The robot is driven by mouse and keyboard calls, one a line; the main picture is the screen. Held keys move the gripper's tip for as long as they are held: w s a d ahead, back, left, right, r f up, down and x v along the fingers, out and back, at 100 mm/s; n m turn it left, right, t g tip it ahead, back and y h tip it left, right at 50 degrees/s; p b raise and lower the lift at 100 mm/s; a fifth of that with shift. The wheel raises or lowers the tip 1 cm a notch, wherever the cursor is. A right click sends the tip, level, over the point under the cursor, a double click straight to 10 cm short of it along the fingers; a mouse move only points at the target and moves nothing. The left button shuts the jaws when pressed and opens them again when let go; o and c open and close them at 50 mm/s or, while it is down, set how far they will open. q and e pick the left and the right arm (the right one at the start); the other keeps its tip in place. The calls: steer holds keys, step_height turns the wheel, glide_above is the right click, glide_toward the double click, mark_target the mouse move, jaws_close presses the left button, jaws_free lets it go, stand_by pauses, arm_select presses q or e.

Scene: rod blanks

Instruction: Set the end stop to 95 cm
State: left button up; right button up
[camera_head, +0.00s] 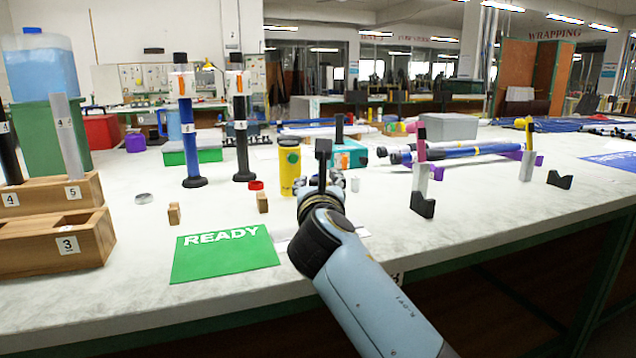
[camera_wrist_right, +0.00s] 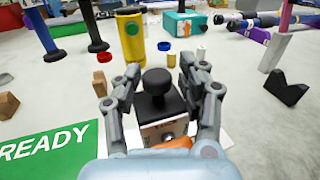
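My right gripper (camera_head: 322,178) reaches over the table in the head view. In the right wrist view its two fingers (camera_wrist_right: 160,75) stand apart, either side of a black round knob (camera_wrist_right: 158,82). Gaps show between knob and fingertips. Below the knob is a pale block with a dark top (camera_wrist_right: 162,128) and a bit of orange at its front, apparently the end stop. Its lettering is too small to read. I cannot tell whether the fingers touch the block. In the head view my arm hides most of this spot. No centimetre scale is readable. My left gripper is not in view.
A green READY mat (camera_head: 222,254) lies left of my arm. A yellow cylinder (camera_head: 289,168) and teal box (camera_head: 350,156) stand behind the gripper. Wooden racks (camera_head: 60,245) stand left. The right table front is clear.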

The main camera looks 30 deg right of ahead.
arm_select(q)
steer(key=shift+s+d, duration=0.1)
arm_select(e)
steer(key=shift+o, duration=0.4)
steer(key=shift+w, duration=0.15)
steer(key=shift+r, duration=0.2)
step_height(320, 180, up, 10)
steer(key=shift+f, duration=0.2)
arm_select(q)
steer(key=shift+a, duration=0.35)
